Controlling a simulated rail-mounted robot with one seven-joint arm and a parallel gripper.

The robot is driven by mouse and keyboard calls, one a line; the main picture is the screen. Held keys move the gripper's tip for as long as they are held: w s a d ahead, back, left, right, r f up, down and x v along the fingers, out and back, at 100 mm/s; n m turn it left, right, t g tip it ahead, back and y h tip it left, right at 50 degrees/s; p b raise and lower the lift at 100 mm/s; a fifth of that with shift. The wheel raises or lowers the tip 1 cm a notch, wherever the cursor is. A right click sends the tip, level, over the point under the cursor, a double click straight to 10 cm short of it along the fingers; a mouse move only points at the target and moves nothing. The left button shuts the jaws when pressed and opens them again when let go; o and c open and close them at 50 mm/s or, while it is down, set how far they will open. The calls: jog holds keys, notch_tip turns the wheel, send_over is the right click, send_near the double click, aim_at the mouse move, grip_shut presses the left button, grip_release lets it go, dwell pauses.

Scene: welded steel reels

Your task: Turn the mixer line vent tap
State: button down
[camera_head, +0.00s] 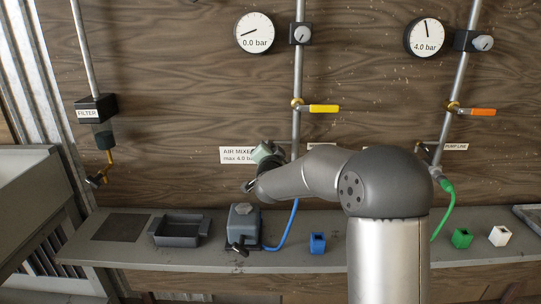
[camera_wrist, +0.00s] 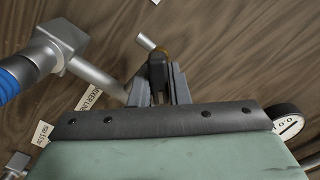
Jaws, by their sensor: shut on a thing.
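The mixer line vent tap shows in the wrist view as a black handle (camera_wrist: 157,70) with a brass part behind it, at the end of a short metal stub. My gripper (camera_wrist: 160,88) is shut on this handle, one grey finger on each side. A label reading "MIXER LINE" (camera_wrist: 90,95), partly covered, is left of it. In the head view my gripper (camera_head: 268,155) is at the middle pipe, beside the AIR MIXER label (camera_head: 236,155); my arm and hand hide the tap and the fingertips there. The handle's exact angle is hard to tell.
The left gauge (camera_head: 254,33) reads 0.0 bar, the right gauge (camera_head: 425,37) 4.0 bar. A yellow tap handle (camera_head: 324,109) and orange tap handle (camera_head: 482,112) sit above. A blue hose (camera_head: 288,228) runs to a grey unit (camera_head: 243,226) on the bench (camera_head: 200,256).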

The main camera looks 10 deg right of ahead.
jog(key=c, duration=1.4)
grip_release()
jog(key=s+a+b, duration=0.3)
jog(key=s, duration=1.4)
jog(key=shift+s+a, duration=0.1)
jog(key=shift+a, duration=0.05)
